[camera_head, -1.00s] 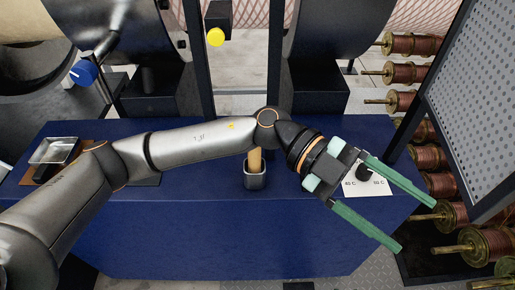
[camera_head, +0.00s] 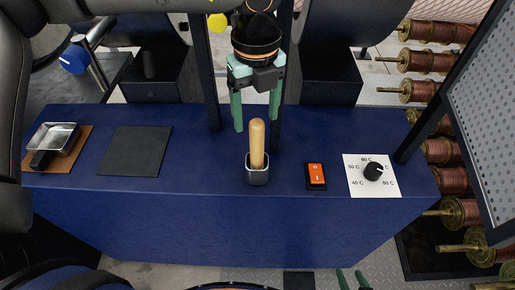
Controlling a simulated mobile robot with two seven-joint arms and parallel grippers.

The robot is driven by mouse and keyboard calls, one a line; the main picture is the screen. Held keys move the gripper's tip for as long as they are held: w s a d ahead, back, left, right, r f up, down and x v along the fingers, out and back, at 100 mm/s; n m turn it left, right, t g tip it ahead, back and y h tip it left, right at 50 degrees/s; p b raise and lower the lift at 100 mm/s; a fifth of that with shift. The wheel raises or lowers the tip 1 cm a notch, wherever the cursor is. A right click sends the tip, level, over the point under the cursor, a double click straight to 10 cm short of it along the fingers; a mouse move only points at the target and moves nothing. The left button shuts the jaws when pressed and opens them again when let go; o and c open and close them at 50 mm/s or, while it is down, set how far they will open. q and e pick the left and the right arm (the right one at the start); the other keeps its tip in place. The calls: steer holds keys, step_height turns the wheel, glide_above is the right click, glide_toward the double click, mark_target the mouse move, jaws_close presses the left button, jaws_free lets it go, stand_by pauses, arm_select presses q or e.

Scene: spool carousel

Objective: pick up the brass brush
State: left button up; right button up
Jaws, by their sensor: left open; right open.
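The brush shows as a pale wooden handle (camera_head: 257,143) standing upright in a small grey metal cup (camera_head: 257,175) on the blue bench. Its brass end is hidden inside the cup. My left gripper (camera_head: 256,122) points downward just above and behind the handle, its two green fingers apart on either side of the handle's top in the picture. I cannot tell how near they are in depth; nothing is held. Only the green fingertips of my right gripper (camera_head: 352,277) show at the bottom edge, apart and empty, in front of the bench.
The blue bench (camera_head: 220,230) carries a metal tray (camera_head: 52,137) on a brown board, a dark mat (camera_head: 135,152), an orange rocker switch (camera_head: 316,175) and a black dial (camera_head: 373,171) on a white plate. Dark posts rise behind the cup. Copper spools (camera_head: 430,62) and a perforated panel (camera_head: 490,100) stand right.

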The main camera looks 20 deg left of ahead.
mark_target(257, 146)
arm_select(q)
step_height(257, 146, down, 10)
steer(key=shift+d+r+p, duration=0.1)
steer(key=shift+p, duration=0.45)
jaws_close()
stand_by(0.4)
